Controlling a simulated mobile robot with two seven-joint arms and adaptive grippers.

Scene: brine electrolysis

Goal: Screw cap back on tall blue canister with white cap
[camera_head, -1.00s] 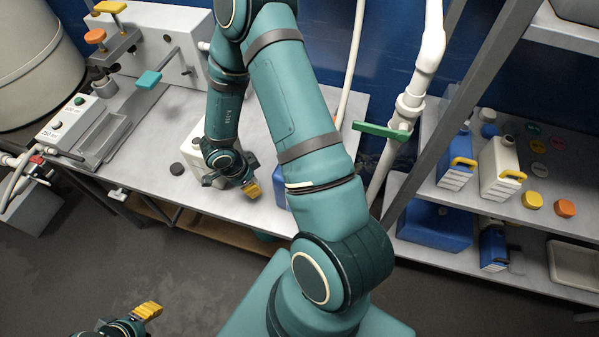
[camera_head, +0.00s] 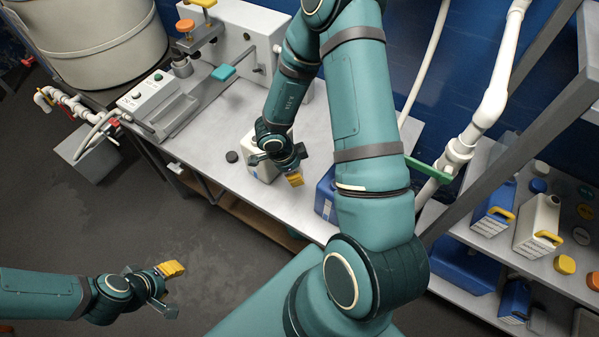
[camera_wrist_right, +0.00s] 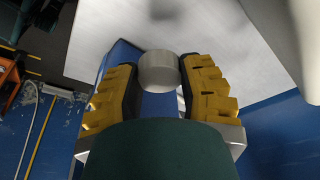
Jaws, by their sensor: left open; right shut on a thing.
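My right gripper (camera_head: 288,170) is over the workbench, shut on a white cap. In the right wrist view the white cap (camera_wrist_right: 158,71) sits between the yellow-padded fingers. A blue canister (camera_head: 326,196) stands on the bench just right of the right gripper, partly hidden by my arm; its top is hidden. Blue surface (camera_wrist_right: 119,60) also shows behind the fingers in the right wrist view. I cannot tell whether the cap touches the canister. My left gripper (camera_head: 172,291) is open and empty, low over the floor left of the bench.
A white canister (camera_head: 256,163) stands beside the right gripper, with a dark cap (camera_head: 232,157) on the bench to its left. A shelf (camera_head: 490,250) with blue and white jugs and loose caps is at right. A grey pole (camera_head: 515,150) and white pipe (camera_head: 490,107) stand nearby.

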